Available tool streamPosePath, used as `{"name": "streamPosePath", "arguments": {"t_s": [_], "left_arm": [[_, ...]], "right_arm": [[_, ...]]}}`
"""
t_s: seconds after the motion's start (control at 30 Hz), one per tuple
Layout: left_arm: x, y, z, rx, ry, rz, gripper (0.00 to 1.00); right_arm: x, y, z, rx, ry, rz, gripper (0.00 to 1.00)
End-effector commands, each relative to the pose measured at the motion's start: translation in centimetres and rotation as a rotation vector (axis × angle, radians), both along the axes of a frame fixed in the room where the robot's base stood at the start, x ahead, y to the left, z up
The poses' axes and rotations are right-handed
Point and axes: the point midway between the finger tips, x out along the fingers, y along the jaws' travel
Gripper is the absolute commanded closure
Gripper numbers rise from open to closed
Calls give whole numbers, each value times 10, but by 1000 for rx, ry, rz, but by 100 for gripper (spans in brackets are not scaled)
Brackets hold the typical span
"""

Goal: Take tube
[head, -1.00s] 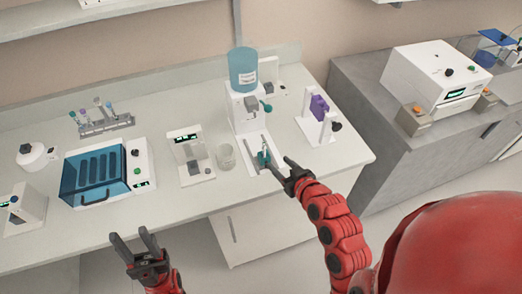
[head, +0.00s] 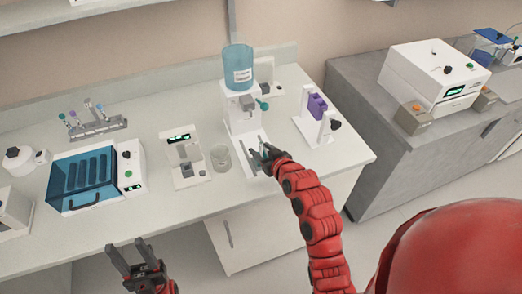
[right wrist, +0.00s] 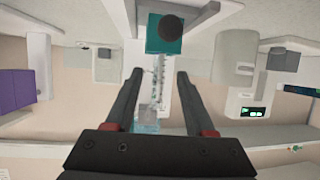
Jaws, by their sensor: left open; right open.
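A clear, slim tube (right wrist: 158,82) shows in the right wrist view, beside a teal block (right wrist: 164,40) with a round black part. My right gripper (right wrist: 159,75) is open, with one finger on each side of the tube in that view and gaps between. Whether the tube lies fully between the fingers in depth, I cannot tell. In the head view, my right gripper (head: 262,151) is at the base of the white dispenser (head: 242,118) and hides much of the tube. My left gripper (head: 128,252) is open and empty, in front of the bench edge.
A glass beaker (head: 221,158) stands just left of the dispenser. A white device (head: 184,160), a blue-lidded machine (head: 84,182) and a tube rack (head: 98,128) stand farther left. A white stand with a purple block (head: 317,106) is to the right. The front bench strip is clear.

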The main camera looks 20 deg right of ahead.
Motion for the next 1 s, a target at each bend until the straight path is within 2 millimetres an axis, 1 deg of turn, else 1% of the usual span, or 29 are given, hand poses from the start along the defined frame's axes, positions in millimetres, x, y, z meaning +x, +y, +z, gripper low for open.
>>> {"name": "streamPosePath", "arguments": {"t_s": [0.03, 0.13, 0.3, 0.4, 0.6, 0.67, 0.8, 0.87, 0.9, 0.93, 1.0], "left_arm": [[0, 0, 8, 0, 0, 0, 50], [0, 0, 17, 0, 0, 0, 50], [0, 0, 25, 0, 0, 0, 50], [0, 0, 26, 0, 0, 0, 50], [0, 0, 25, 0, 0, 0, 50], [0, 0, 25, 0, 0, 0, 50], [0, 0, 25, 0, 0, 0, 50], [0, 0, 25, 0, 0, 0, 50], [0, 0, 25, 0, 0, 0, 50], [0, 0, 25, 0, 0, 0, 50], [0, 0, 25, 0, 0, 0, 50]], "right_arm": [[4, 1, 0, 0, 6, 2, 46], [15, 2, -2, 1, 3, 1, 46], [34, 4, -10, 0, 1, 1, 46], [38, 5, -15, 0, 3, 1, 46], [39, 5, -16, 0, 1, 0, 46], [39, 5, -16, 0, 1, 0, 55], [39, 4, -16, 0, 1, 0, 80], [39, 4, -16, 0, 0, 0, 91], [39, 4, -16, 0, 1, 0, 98], [39, 4, -16, 0, 1, 0, 100], [39, 4, -15, 0, 0, 0, 100]]}}
